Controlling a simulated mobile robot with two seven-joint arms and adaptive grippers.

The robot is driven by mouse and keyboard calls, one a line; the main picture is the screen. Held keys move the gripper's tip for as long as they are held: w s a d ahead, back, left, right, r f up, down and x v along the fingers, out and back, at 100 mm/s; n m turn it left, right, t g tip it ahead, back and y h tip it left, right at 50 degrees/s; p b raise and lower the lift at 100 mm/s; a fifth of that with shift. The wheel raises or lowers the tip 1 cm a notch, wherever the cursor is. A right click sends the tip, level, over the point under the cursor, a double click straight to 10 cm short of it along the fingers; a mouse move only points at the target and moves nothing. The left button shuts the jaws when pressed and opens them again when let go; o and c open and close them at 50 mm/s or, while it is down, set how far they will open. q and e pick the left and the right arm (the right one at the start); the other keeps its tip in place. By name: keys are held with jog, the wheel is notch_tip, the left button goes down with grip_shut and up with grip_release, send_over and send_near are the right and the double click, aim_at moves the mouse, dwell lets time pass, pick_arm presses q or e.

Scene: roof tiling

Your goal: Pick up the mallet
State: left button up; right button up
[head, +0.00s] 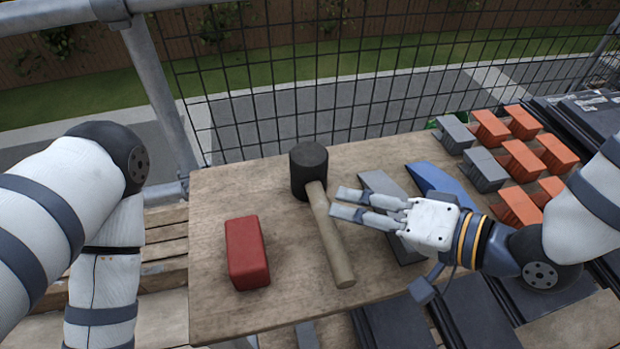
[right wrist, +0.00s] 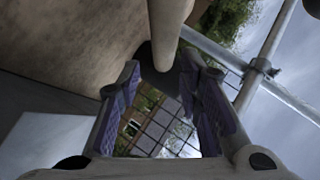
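The mallet lies on the wooden board (head: 215,205). Its black head (head: 309,172) is at the far end and its pale wooden handle (head: 333,245) slants towards me. My right gripper (head: 338,203) comes in from the right, its fingertips close beside the handle just below the head. In the right wrist view its two fingers (right wrist: 164,72) are spread with nothing held between them. The handle (right wrist: 170,28) and dark head (right wrist: 157,70) show just beyond the tips. I cannot tell whether the tips touch the handle. My left arm shows at the left, but its gripper is out of view.
A red block (head: 246,252) lies left of the handle. A grey slab (head: 373,182) and a blue wedge (head: 440,188) lie to the right, partly under my right gripper. Several orange and grey tiles (head: 522,158) stand farther right. A mesh fence (head: 300,90) runs behind the board.

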aim_at(326, 202)
jog(key=x, duration=0.5)
jog(key=shift+a, duration=0.35)
pick_arm(q)
jog(key=shift+s+f, duration=0.15)
jog(key=shift+f, duration=0.05)
pick_arm(e)
jog(key=shift+r, duration=0.1)
grip_shut()
jog(key=shift+w+r, duration=0.1)
jog(key=shift+r, duration=0.45)
jog(key=r, duration=0.3)
jog(key=shift+d+r+p, duration=0.1)
jog(key=shift+d+p, duration=0.15)
jog(key=shift+p, duration=0.1)
pick_arm(q)
jog(key=w+r+t+p, duration=0.2)
jog(key=w+r+p, duration=0.1)
jog(key=w+r, duration=0.2)
jog(key=shift+w+r+p, duration=0.35)
pick_arm(e)
jog(key=a+r+v, duration=0.1)
jog(key=r+v, duration=0.1)
jog(key=v, duration=1.4)
jog(key=shift+r, duration=0.35)
jog(key=shift+w, duration=0.1)
